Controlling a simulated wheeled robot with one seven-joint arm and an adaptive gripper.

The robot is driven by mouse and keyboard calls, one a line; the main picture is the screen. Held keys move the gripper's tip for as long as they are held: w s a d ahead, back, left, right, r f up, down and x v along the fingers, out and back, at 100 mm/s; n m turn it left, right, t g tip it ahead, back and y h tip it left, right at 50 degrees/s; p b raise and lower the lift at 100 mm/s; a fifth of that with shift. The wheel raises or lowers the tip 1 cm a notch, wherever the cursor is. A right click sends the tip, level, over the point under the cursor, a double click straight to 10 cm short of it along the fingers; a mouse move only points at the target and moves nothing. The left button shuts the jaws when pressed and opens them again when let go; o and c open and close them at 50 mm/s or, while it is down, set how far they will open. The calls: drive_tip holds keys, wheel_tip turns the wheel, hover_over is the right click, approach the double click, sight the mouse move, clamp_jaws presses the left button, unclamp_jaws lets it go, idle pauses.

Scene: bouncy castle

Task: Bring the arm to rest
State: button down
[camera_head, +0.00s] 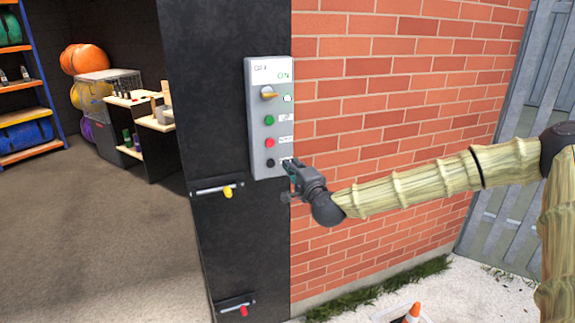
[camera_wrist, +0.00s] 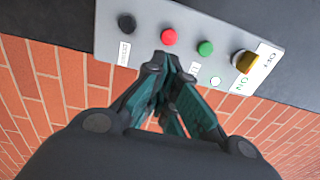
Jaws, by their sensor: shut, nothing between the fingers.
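My gripper (camera_head: 288,165) is at the end of my arm, beside the lower right part of a grey control box (camera_head: 257,150) on a black post. In the wrist view my gripper (camera_wrist: 163,68) is shut and empty, its fingertips pointing at the box near the red button (camera_wrist: 169,36). I cannot tell if the tips touch the box. The box carries a yellow rotary switch (camera_head: 268,93), a green button (camera_head: 269,120), a red button (camera_head: 270,142) and a black button (camera_head: 270,163). A small light (camera_head: 287,98) shows by the switch.
A brick wall (camera_head: 400,80) stands right of the black post (camera_head: 215,130). Two latches, with a yellow knob (camera_head: 228,191) and a red knob (camera_head: 243,311), sit lower on the post. An orange cone (camera_head: 413,313) stands below my arm. A grey fence (camera_head: 520,150) is at right.

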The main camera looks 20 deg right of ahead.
drive_tip(key=shift+s+a, duration=0.15)
drive_tip(key=shift+s, duration=0.2)
